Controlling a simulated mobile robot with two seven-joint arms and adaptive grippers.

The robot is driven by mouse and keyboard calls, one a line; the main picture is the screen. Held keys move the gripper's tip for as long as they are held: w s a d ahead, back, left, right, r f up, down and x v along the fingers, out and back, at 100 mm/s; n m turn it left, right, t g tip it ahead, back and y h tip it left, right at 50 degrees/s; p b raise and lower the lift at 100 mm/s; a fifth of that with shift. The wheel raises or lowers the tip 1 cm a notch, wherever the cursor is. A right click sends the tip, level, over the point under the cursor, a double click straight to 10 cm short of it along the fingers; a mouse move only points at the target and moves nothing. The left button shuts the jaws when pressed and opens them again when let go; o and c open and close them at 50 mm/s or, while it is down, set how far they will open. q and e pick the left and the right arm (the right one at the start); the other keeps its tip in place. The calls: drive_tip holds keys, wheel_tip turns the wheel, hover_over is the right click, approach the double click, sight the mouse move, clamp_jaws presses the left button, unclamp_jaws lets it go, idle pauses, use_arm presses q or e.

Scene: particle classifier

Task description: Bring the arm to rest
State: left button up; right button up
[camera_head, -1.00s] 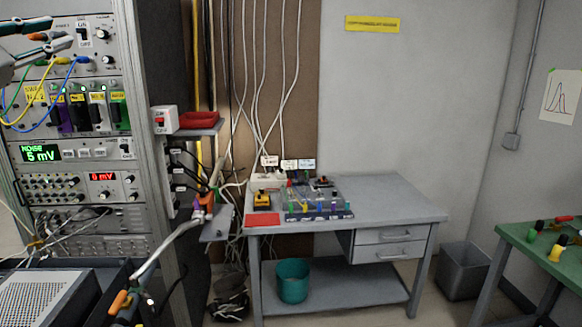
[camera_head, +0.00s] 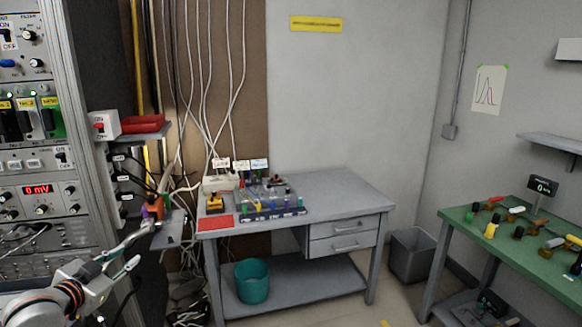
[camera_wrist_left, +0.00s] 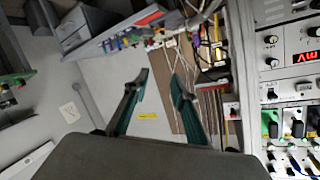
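My left gripper (camera_head: 125,264) is at the lower left of the head view, on my white and grey arm with an orange ring. It is in front of the instrument rack's right side, and a white cable passes close by it. In the left wrist view, the gripper (camera_wrist_left: 160,82) shows two dark green fingers standing apart with nothing between them. The wrist view is upside down and looks past the fingers to the wall and the brown panel. Whether the arm touches the cable cannot be told. My right gripper is not in view.
The instrument rack (camera_head: 62,110) stands at the left. A grey desk (camera_head: 340,195) with drawers holds small coloured parts; a teal bin (camera_head: 252,282) is on its lower shelf. A grey bin (camera_head: 411,254) and a green table (camera_head: 470,240) are at the right. The floor between is clear.

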use_arm(q)
drive_tip(key=s+d+f+g, duration=0.1)
drive_tip(key=s+d+f, duration=0.2)
drive_tip(key=f, duration=0.4)
drive_tip(key=s+d+f+g, duration=0.1)
drive_tip(key=s+d+f, duration=0.25)
drive_tip(key=f, duration=0.35)
drive_tip(key=s+d+f, duration=0.3)
drive_tip(key=s+f, duration=0.1)
drive_tip(key=f, duration=0.3)
drive_tip(key=s+d+f+n+g+h, duration=0.1)
drive_tip(key=s+d+f, duration=0.5)
drive_tip(key=s, duration=0.4)
drive_tip(key=s+d+f+n+g, duration=0.1)
drive_tip(key=s+d+f, duration=0.6)
drive_tip(key=s, duration=0.3)
drive_tip(key=shift+f+g+h, duration=0.4)
drive_tip(key=shift+f, duration=0.3)
